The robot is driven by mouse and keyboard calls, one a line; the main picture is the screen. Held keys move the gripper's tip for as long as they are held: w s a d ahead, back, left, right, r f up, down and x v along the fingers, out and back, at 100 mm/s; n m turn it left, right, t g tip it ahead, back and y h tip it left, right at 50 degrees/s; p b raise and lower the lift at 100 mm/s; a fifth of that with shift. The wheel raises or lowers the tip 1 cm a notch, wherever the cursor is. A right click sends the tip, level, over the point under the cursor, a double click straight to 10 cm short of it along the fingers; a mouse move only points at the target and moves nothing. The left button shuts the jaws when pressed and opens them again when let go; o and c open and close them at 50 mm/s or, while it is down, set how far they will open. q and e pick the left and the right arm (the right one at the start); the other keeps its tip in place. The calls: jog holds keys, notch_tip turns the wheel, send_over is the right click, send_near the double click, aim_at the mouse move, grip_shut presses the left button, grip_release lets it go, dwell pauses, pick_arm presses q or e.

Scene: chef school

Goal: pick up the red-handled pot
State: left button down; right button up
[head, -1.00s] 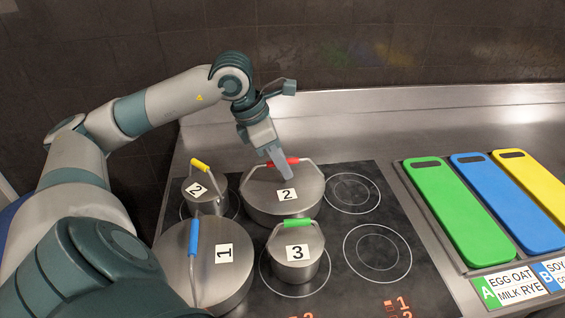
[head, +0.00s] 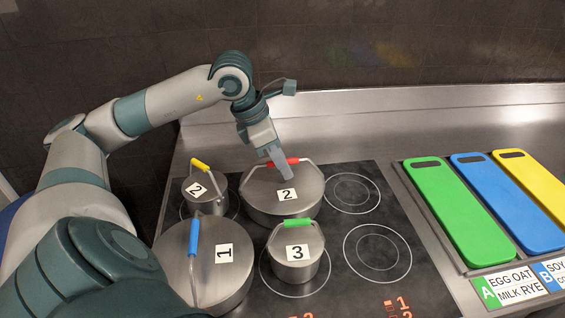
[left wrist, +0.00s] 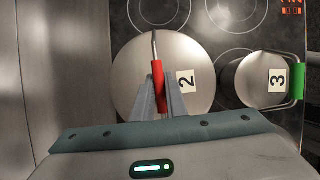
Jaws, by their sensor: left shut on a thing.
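The red-handled pot (head: 263,196) is a wide steel pot with a lid labelled 2, at the back of the cooktop. Its red handle (head: 293,161) arches above the lid. My left gripper (head: 280,166) reaches down from above and is shut on the red handle. In the left wrist view the red handle (left wrist: 158,84) lies between the two fingers (left wrist: 160,105), with the pot lid (left wrist: 135,75) behind it. The pot appears to rest on the cooktop. My right gripper is not in view.
A small yellow-handled pot (head: 207,200) stands left of it. A blue-handled pot (head: 228,275) and a green-handled pot (head: 313,268) stand in front. Two burner rings (head: 377,253) on the right are bare. Green, blue and yellow boards (head: 455,210) lie farther right.

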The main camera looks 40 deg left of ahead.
pick_arm(q)
jog(key=shift+r, duration=0.2)
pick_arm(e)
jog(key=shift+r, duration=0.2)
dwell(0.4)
